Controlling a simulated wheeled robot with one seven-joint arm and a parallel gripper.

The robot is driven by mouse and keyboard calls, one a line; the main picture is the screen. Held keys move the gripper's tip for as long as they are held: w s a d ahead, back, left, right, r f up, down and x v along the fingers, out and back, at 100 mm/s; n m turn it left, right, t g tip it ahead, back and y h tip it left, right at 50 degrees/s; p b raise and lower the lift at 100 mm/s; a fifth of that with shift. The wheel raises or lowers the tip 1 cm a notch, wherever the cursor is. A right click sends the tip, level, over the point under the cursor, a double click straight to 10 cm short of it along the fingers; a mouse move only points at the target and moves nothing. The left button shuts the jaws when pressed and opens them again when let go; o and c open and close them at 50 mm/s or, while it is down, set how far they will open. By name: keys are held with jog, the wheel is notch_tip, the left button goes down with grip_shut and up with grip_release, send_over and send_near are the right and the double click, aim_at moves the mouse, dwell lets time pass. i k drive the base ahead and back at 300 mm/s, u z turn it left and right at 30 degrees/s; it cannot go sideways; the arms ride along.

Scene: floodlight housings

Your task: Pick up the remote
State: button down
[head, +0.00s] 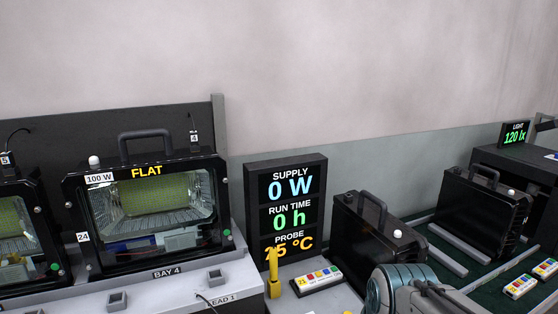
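A small white remote (318,279) with coloured buttons and a label that seems to read 21 lies on the grey surface below the display. Two similar remotes lie at the far right, one (520,287) in front of the other (545,268). Part of my arm, teal and grey, rises from the bottom edge to the right of the nearest remote. My gripper's fingers are not in view.
A yellow upright probe (273,272) stands just left of the nearest remote, in front of the black display (286,208). Black floodlight housings stand at left (147,215) and right (379,240) (484,215). A lux display (514,134) sits at the far right.

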aim_at(302, 284)
jog(key=k, duration=1.25)
jog(key=u, duration=1)
jog(key=i, duration=1.25)
jog(key=z, duration=0.25)
jog(key=k, duration=0.75)
